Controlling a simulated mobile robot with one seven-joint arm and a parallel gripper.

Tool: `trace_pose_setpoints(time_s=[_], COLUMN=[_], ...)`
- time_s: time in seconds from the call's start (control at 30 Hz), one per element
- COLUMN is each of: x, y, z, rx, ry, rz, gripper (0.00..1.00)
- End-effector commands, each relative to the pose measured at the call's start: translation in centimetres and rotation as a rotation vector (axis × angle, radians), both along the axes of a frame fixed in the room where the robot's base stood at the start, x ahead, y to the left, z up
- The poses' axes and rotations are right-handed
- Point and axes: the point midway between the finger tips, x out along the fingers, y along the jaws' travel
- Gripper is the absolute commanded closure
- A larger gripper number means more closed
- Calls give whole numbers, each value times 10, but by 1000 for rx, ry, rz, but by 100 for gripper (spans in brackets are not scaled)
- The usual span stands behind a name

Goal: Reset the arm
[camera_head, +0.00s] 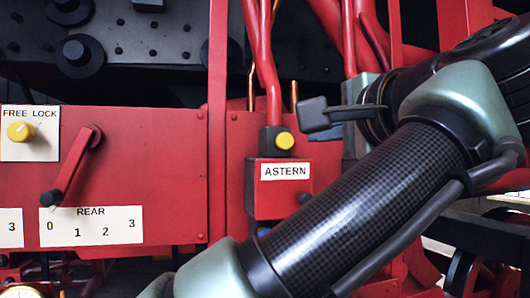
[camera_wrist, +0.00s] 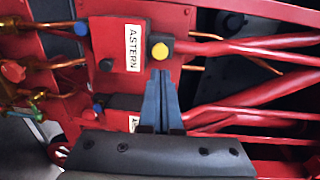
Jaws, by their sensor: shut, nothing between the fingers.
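My gripper (camera_wrist: 161,76) shows in the wrist view with its two blue-grey fingers shut together and nothing between them. The fingertips appear just below the yellow knob of the red ASTERN box (camera_wrist: 115,47); I cannot tell whether they touch anything. In the head view my arm (camera_head: 365,205) crosses the right half, in front of the red machinery. The ASTERN box (camera_head: 279,190) stands left of it there, with its yellow knob (camera_head: 284,140) on top. I cannot clearly make out my fingers in the head view.
A red panel at left carries a FREE LOCK knob (camera_head: 20,131) and a red lever (camera_head: 74,169) above the REAR scale (camera_head: 91,225), its lower end near 0. Red pipes (camera_wrist: 255,92) run close beside my fingers. A second red box (camera_wrist: 105,112) sits below the ASTERN box.

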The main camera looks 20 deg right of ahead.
Motion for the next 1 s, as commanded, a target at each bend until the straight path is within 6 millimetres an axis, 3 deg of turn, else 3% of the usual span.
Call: trace_pose_setpoints(time_s=[0.13, 0.4, 0.67, 0.77, 0.87, 1.0], x=[-16, -21, -32, -42, -51, -66], y=[-1, -5, -29, -21, 0, 46], z=[1, -2, -21, -22, -26, -37], rx=[1, -28, -434, -641, -842, -1102], ry=[-4, -5, -84, -140, -205, -317], rz=[-2, -33, -340, -447, -523, -588], gripper=[100, 100, 100, 100, 100, 100])
